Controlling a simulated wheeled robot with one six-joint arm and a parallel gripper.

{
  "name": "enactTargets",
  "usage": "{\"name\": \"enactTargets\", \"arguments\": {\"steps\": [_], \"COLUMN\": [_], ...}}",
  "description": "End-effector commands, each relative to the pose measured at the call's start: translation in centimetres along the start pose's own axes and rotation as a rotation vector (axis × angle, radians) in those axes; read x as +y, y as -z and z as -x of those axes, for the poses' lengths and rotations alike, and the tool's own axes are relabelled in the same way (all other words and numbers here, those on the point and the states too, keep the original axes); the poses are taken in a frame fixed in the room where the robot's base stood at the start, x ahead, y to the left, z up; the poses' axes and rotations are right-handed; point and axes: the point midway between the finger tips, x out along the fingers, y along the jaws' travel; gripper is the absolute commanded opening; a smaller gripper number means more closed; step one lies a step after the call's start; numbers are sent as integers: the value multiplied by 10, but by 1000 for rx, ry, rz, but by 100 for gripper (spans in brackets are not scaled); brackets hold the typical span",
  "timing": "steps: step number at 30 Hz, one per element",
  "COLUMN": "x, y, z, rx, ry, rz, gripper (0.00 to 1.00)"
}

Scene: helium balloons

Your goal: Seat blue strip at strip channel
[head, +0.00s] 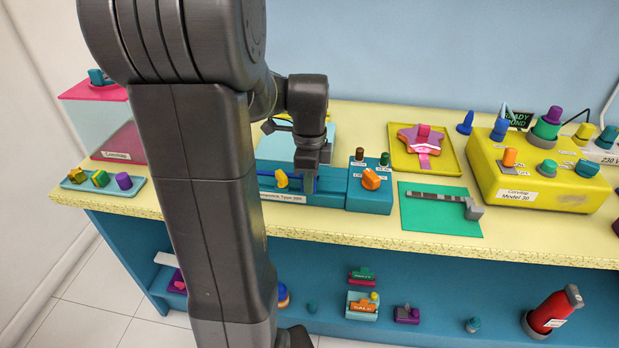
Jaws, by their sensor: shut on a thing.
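My gripper (312,177) points down over the teal machine (325,201), which stands at the front of the yellow counter. My arm passes in front of the machine's left part and hides it. The gripper is shut on the blue strip (303,185), a thin dark blue piece low at the fingers, mostly hidden by them. The strip is at the machine's top, along the long recess that looks like the strip channel. I cannot tell whether it touches the channel floor.
A green mat (420,222) with a grey bar tool lies right of the machine. Behind are a yellow tray (447,162) with a pink star-shaped object and a yellow machine (530,180) with several knobs. A small tray (75,182) of coloured pieces lies left. Lower shelf holds small items.

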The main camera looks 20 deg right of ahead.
Motion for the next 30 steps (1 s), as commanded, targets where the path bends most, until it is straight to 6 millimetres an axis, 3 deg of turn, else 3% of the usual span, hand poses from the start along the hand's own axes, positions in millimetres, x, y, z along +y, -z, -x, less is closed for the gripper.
{"name": "enactTargets", "arguments": {"steps": [2,3,7,17,30], "x": [0,0,0,0,0], "y": [0,0,0,0,0], "z": [-3,-3,-2,0,34], "rx": [0,0,0,0,0], "ry": [0,0,0,0,1], "rz": [0,0,0,0,0], "gripper": [0,18,41,41,41]}}
